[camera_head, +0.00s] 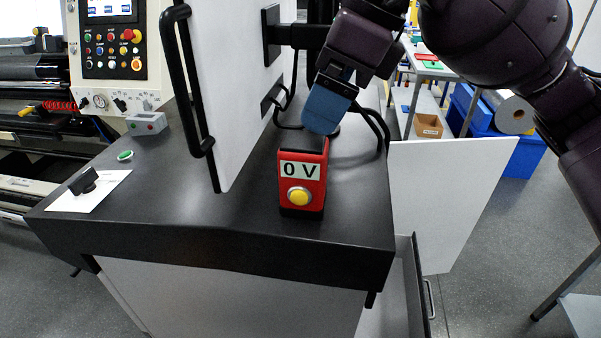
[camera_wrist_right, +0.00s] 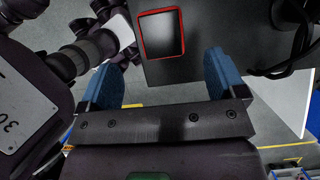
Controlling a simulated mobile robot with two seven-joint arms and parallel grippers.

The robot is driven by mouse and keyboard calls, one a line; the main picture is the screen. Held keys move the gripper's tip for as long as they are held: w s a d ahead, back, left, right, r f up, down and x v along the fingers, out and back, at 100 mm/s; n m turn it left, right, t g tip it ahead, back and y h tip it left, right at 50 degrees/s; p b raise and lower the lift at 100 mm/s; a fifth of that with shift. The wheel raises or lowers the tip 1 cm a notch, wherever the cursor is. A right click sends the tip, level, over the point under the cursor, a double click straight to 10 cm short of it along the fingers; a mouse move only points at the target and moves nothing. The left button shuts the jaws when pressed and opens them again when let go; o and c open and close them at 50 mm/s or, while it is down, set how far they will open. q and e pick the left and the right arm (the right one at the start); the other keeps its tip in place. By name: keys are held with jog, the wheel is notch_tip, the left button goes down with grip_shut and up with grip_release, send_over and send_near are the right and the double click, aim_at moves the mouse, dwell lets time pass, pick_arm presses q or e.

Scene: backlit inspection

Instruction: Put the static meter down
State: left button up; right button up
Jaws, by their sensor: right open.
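The static meter (camera_head: 303,180) is a red box with a "0 V" display and a yellow button. It stands upright on the dark counter (camera_head: 230,220), near the front edge and right of the white panel. My right gripper (camera_head: 326,122) has blue fingers and is just above and behind the meter. In the right wrist view the meter (camera_wrist_right: 160,33) shows as a red-rimmed dark rectangle beyond the two blue fingertips (camera_wrist_right: 163,62). The fingers are spread apart with nothing between them. My left gripper is in neither view.
A white panel (camera_head: 232,80) with a black handle (camera_head: 187,80) stands left of the meter. Dark cables (camera_head: 377,125) loop behind it. A grey box (camera_head: 146,123), a green button (camera_head: 125,155) and a white sheet (camera_head: 70,201) lie at left. A drawer (camera_head: 411,290) is open below right.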

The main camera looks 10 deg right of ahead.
aim_at(306, 142)
jog(key=x, duration=0.4)
jog(key=shift+w+a+f, duration=0.1)
jog(key=shift+a+f, duration=0.05)
jog(key=shift+f, duration=0.15)
jog(key=shift+p+x, duration=0.45)
jog(key=shift+x, duration=2.15)
jog(key=shift+c, duration=0.3)
jog(key=c, duration=1.1)
jog(key=shift+d+r, duration=0.1)
jog(key=shift+d, duration=0.1)
jog(key=shift+c, duration=0.2)
